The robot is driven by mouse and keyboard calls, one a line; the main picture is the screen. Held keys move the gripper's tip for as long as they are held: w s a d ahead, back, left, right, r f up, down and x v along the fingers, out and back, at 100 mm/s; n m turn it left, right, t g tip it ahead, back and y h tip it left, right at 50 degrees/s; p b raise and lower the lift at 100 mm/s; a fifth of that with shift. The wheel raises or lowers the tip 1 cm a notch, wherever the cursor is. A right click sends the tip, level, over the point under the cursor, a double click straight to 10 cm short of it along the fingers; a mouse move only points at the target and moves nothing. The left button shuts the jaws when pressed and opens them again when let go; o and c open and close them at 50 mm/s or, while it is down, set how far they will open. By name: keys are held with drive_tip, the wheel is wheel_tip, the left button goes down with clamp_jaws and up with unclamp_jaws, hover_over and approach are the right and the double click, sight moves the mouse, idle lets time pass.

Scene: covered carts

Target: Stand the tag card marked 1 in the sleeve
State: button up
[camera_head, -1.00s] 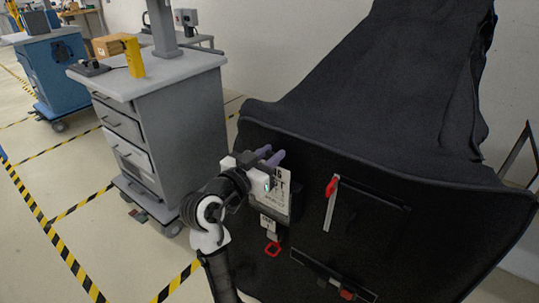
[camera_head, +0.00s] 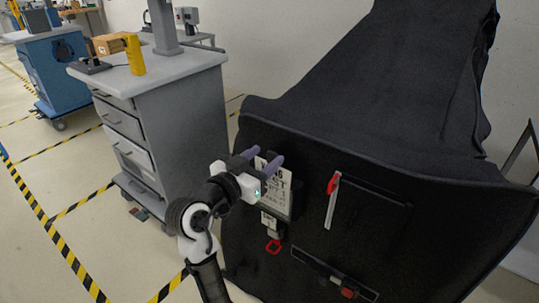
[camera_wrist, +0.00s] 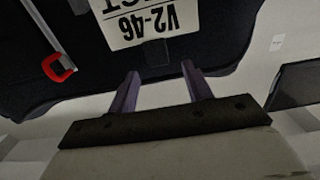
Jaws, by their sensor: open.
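A white tag card (camera_head: 273,186) with black print stands against the front of the black cover, with a dark grey edge along its right side that looks like the sleeve (camera_head: 297,197). The wrist view shows the card upside down, partly cut off, reading "V2-46" (camera_wrist: 143,27). I cannot read a 1 on it. My gripper (camera_head: 267,157) is open, its purple fingers apart, at the card's upper edge in the head view. In the wrist view the gripper (camera_wrist: 159,73) has nothing between its fingers, and they look clear of the card.
A red-handled white strip (camera_head: 332,202) hangs on the cover right of the card. A small label (camera_head: 270,224) and red ring (camera_head: 273,246) hang below it. A black strip with red parts (camera_head: 335,275) is lower right. A grey drawer cart (camera_head: 180,120) stands left.

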drive_tip(key=b+v, duration=0.1)
drive_tip(key=v, duration=0.9)
drive_tip(key=shift+s+a+b, duration=0.2)
drive_tip(key=shift+s+b, duration=0.1)
